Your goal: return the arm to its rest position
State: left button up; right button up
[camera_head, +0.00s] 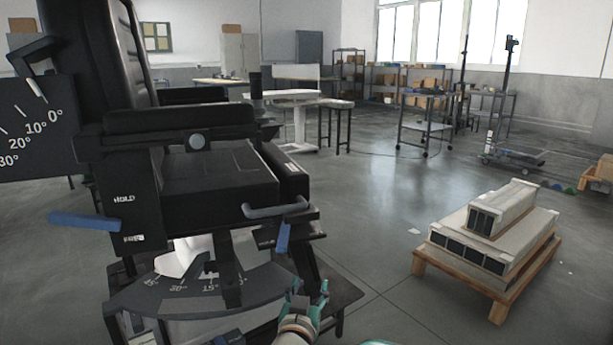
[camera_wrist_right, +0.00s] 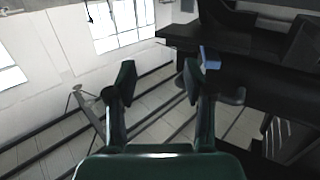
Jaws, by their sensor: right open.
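My right gripper (camera_head: 309,291) is at the bottom middle of the head view, in front of the black chair-like device and close to its lower right side. In the right wrist view, its two green-padded fingers (camera_wrist_right: 157,85) stand apart with nothing between them, so it is open and empty. The black seat device (camera_head: 215,175) fills the left of the head view, with a grey handle (camera_head: 275,209), a blue lever (camera_head: 283,238) and a curved angle scale (camera_head: 200,290). My left gripper is not in view.
A wooden pallet (camera_head: 485,312) with stacked pale blocks (camera_head: 503,208) stands on the floor at the right. A blue bar (camera_head: 84,221) sticks out at the device's left. Open floor (camera_head: 370,240) lies between device and pallet. Tables, shelves and a trolley (camera_head: 425,127) stand farther back.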

jog(key=s+d+f+g, duration=0.2)
jog(key=d+f+g, duration=0.1)
jog(key=d+f, duration=0.7)
jog(key=s+d+f+g, duration=0.2)
jog(key=d+f, duration=0.6)
jog(key=f, duration=0.5)
jog(key=s+f+g+y, duration=0.4)
jog(key=s+f+g, duration=0.3)
jog(key=s+f, duration=0.9)
jog(key=s+a+r+g+y, duration=0.1)
jog(key=s+a+g+y, duration=0.15)
jog(key=s, duration=0.55)
jog(key=s+a+g+y, duration=0.1)
jog(key=s+a+g, duration=0.1)
jog(key=s+a, duration=0.35)
notch_tip(320, 180, up, 31)
jog(key=s+d+p, duration=0.1)
jog(key=d+p, duration=0.1)
jog(key=p, duration=2.8)
jog(key=shift+s+f+p, duration=0.2)
jog(key=shift+s+p, duration=0.1)
jog(key=shift+s, duration=0.1)
jog(key=shift+h, duration=0.25)
